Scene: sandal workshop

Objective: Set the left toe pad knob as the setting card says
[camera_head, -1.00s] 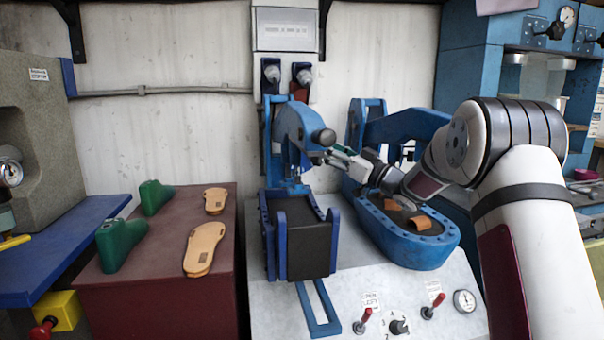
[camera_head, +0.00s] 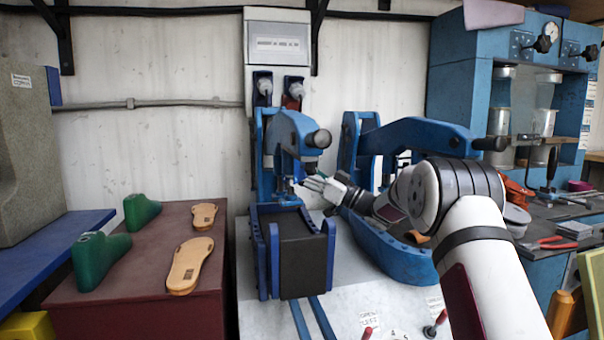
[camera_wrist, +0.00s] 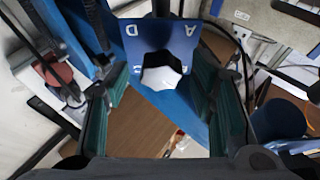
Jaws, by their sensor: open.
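A pale many-sided knob (camera_wrist: 161,76) stands in front of a blue dial plate (camera_wrist: 140,38) in the wrist view. D and A show on the plate; its other letters are partly covered by the knob. I cannot tell which letter the knob points to. My gripper (camera_head: 313,183) is open, its green-padded fingers on either side of the knob in the wrist view, with gaps showing. In the head view it is beside the lower head of the left blue press (camera_head: 292,135); the knob is not clear there. I cannot make out a readable setting card.
A second blue press (camera_head: 395,255) stands right, behind my arm. A black-topped block (camera_head: 303,262) sits below the left press. Green lasts (camera_head: 98,262) and tan soles (camera_head: 188,265) lie on the dark red table (camera_head: 150,315) at left. A panel with small print (camera_head: 279,43) hangs above.

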